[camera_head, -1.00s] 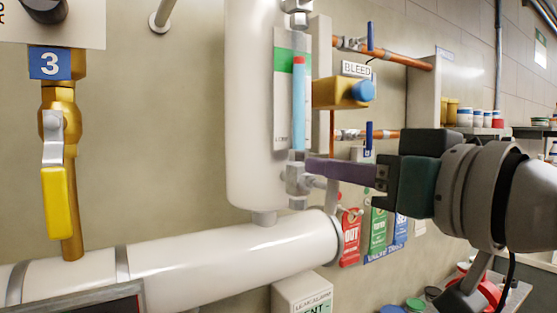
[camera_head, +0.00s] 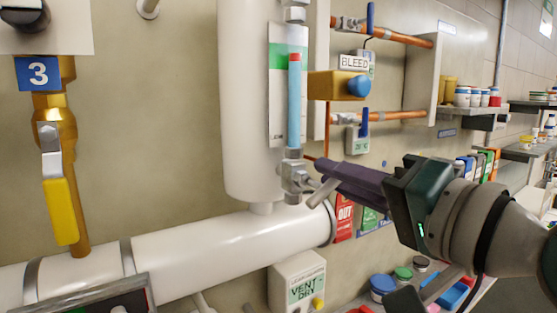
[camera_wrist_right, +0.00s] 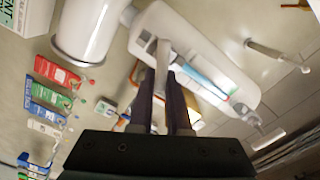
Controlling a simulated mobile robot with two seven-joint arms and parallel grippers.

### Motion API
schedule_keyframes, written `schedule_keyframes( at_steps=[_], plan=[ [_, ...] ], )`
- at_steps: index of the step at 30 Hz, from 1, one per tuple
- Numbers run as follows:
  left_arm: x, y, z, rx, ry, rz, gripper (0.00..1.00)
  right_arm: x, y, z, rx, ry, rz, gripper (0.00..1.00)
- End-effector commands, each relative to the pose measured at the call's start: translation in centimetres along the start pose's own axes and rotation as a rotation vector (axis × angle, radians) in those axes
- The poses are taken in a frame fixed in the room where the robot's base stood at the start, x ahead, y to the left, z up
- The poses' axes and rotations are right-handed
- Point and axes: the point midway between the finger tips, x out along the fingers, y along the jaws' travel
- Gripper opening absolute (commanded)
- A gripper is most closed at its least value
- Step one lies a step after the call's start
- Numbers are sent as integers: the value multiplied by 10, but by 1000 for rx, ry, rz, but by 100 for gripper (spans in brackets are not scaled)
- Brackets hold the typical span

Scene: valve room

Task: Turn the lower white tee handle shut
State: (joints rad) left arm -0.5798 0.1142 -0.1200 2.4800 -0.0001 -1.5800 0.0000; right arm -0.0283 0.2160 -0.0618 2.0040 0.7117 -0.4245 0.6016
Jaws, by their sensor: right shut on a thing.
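The lower tee handle (camera_head: 324,193), a pale grey-white bar, sits on the metal valve fitting (camera_head: 294,178) below the sight glass. In the head view it slants, its free end down to the left. My right gripper (camera_head: 326,171) comes in from the right, tilted, with its dark purple fingers shut on the handle. In the right wrist view, the handle (camera_wrist_right: 162,62) stands between the two fingers (camera_wrist_right: 161,88). The fingers hide part of the handle. My left gripper is not in view.
The sight glass (camera_head: 294,95), with blue liquid and a red mark, rises above the fitting. The white tank (camera_head: 246,100) is to its left and a thick white pipe (camera_head: 210,252) below. A yellow-handled valve (camera_head: 61,210) stands far left. Red and green tags (camera_head: 344,216) hang behind the gripper.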

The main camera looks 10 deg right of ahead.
Motion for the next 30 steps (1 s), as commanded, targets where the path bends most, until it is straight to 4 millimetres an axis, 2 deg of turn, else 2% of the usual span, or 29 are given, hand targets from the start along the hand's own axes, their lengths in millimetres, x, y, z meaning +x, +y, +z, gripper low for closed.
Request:
schedule_keyframes(
  at_steps=[15,30],
  plan=[
    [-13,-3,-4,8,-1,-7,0,0,9,1,411,1,2,0],
    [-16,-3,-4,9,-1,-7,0,0,12,3,542,1,1,0]
  ],
)
